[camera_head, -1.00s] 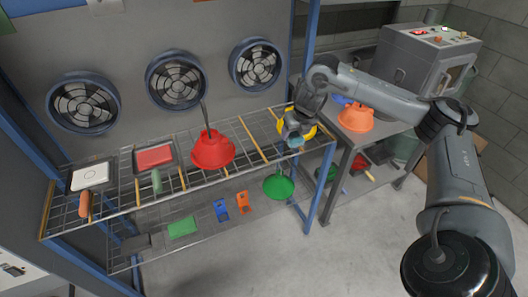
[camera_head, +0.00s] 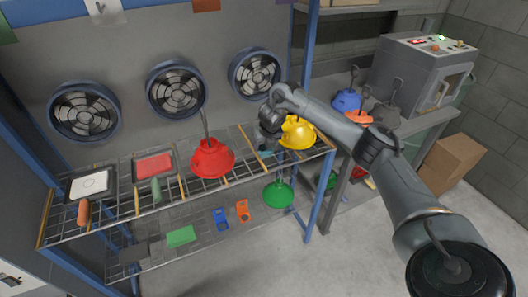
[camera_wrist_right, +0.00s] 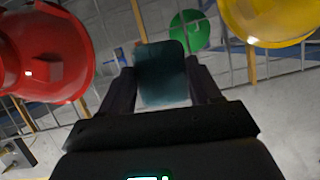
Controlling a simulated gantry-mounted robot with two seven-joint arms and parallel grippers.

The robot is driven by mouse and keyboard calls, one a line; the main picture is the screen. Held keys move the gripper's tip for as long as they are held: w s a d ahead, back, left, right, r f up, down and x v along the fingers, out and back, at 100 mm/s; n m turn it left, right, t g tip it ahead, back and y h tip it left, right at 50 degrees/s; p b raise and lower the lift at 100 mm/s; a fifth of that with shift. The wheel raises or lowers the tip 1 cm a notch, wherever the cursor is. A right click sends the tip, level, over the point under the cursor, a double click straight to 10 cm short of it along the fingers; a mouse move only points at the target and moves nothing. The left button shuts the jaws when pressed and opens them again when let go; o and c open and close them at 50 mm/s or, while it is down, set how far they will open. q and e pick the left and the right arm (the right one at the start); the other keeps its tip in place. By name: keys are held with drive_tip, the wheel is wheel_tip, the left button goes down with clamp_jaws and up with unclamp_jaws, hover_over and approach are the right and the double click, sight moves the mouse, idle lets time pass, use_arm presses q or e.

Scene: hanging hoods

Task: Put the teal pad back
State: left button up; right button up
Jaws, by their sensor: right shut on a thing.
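The teal pad (camera_wrist_right: 162,75) is held between the fingers of my right gripper (camera_wrist_right: 163,95), which is shut on it. In the head view the right gripper (camera_head: 266,148) is over the upper wire shelf, between the red hood (camera_head: 211,160) and the yellow hood (camera_head: 298,135). Only a small teal edge of the pad shows there. In the right wrist view the red hood (camera_wrist_right: 50,55) is on the left and the yellow hood (camera_wrist_right: 268,20) is at the upper right. My left gripper is out of view.
A white pad (camera_head: 88,184) and a red pad (camera_head: 153,163) lie in dark trays on the shelf's left. A green hood (camera_head: 279,194) is lower down. A green pad (camera_head: 181,236) and blue and orange pieces are on the lower shelf. A side bench with several hoods stands right.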

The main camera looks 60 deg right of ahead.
sight(265, 148)
drive_tip(key=shift+w+f, duration=0.15)
drive_tip(key=shift+f, duration=0.2)
wheel_tip(265, 148, down, 3)
drive_tip(key=shift+r, duration=0.15)
drive_tip(key=shift+f, duration=0.2)
drive_tip(key=o, duration=1.2)
drive_tip(key=shift+f, duration=0.1)
